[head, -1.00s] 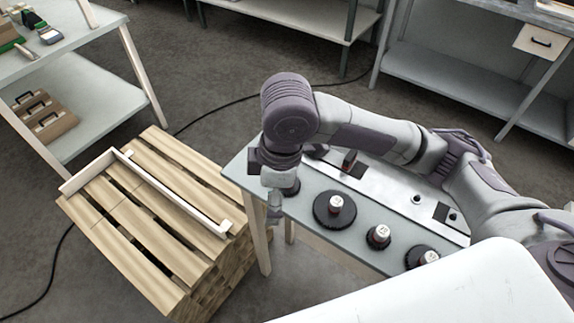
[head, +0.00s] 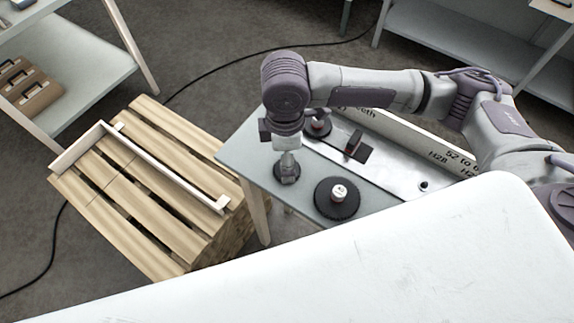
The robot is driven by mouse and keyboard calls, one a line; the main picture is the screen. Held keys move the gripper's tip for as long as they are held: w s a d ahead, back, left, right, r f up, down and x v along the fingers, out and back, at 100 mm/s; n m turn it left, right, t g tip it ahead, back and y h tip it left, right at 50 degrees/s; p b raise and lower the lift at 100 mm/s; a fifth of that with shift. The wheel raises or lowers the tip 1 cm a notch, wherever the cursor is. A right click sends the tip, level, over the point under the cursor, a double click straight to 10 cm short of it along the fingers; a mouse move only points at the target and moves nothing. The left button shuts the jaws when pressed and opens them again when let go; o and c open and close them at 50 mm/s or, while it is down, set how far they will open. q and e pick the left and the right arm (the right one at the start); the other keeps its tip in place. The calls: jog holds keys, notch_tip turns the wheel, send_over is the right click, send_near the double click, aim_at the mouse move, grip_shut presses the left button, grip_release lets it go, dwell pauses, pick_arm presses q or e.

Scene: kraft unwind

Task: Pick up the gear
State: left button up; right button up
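Dark toothed gears sit on a grey-green table (head: 245,150). A small gear (head: 287,177) is near the table's left end, directly beneath my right gripper (head: 288,168). The gripper points down and its fingertips overlap the gear's centre; whether they grip it is too small to tell. A larger gear (head: 337,205) with a pale labelled hub lies to its right. Another small dark gear-like piece (head: 318,128) with a reddish hub stands behind, by the metal plate. My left gripper is not in view.
A metal plate (head: 390,172) with a dark block (head: 356,148) and lettered bar runs along the table's back. A wooden pallet stack (head: 150,190) with a pale frame stands left of the table. Shelves stand behind; a cable crosses the floor.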

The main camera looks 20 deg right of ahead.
jog(key=shift+d+f+p, duration=0.2)
jog(key=shift+f+p, duration=0.1)
jog(key=shift+f, duration=0.95)
jog(key=shift+w+f, duration=0.1)
jog(key=shift+f, duration=0.85)
jog(key=c, duration=1.7)
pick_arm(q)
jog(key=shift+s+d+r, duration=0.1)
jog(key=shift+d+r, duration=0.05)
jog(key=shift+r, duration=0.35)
pick_arm(e)
jog(key=shift+r, duration=0.15)
